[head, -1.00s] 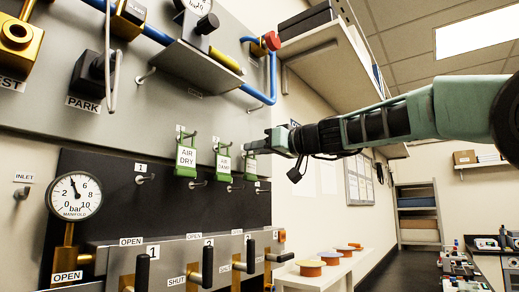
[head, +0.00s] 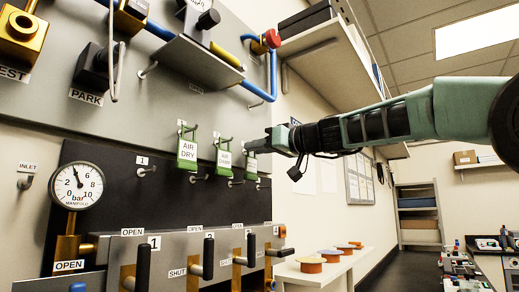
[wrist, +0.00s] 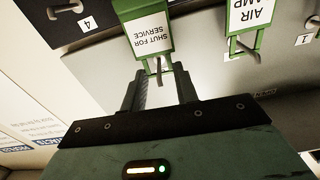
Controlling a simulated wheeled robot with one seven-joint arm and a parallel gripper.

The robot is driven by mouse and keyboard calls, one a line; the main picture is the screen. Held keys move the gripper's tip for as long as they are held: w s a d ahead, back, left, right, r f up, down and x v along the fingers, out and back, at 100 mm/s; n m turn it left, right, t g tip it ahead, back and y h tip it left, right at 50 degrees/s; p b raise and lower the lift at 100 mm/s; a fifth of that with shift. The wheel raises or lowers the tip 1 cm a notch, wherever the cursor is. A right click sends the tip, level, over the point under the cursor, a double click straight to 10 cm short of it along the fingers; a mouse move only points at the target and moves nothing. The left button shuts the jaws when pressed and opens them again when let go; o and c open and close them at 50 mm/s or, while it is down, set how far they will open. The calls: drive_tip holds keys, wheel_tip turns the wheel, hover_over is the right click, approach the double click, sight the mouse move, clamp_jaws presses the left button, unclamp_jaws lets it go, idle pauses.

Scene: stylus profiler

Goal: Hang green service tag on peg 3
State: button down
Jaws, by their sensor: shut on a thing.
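The green service tag has a white face reading "SHUT FOR SERVICE" and shows upside down in the wrist view (wrist: 150,40). My gripper (wrist: 162,88) is shut on the narrow top part of its green frame. In the head view my gripper (head: 256,146) is at the wall, with the tag (head: 251,168) just below it. A hook shows between the fingers; I cannot tell whether the tag still bears on it. A black panel below carries a row of pegs; peg 1 (head: 146,172) is bare. Peg 4 (wrist: 66,10) shows in the wrist view. Peg 3's number is not readable.
Green "AIR DRY" (head: 188,151) and "AIR DAMP" (head: 224,162) tags hang on hooks left of my gripper. Valve levers (head: 208,258) stand out below the pegs. A blue pipe (head: 262,95) and a wall shelf (head: 325,45) are above. A low shelf (head: 335,265) holds orange-rimmed discs.

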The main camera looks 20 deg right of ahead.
drive_tip(key=c, duration=1)
unclamp_jaws()
drive_tip(key=shift+s+d, duration=0.1)
drive_tip(key=shift+c, duration=0.3)
drive_tip(key=b+v, duration=0.5)
drive_tip(key=v, duration=0.2)
drive_tip(key=shift+s+d, duration=0.2)
drive_tip(key=shift+s, duration=0.1)
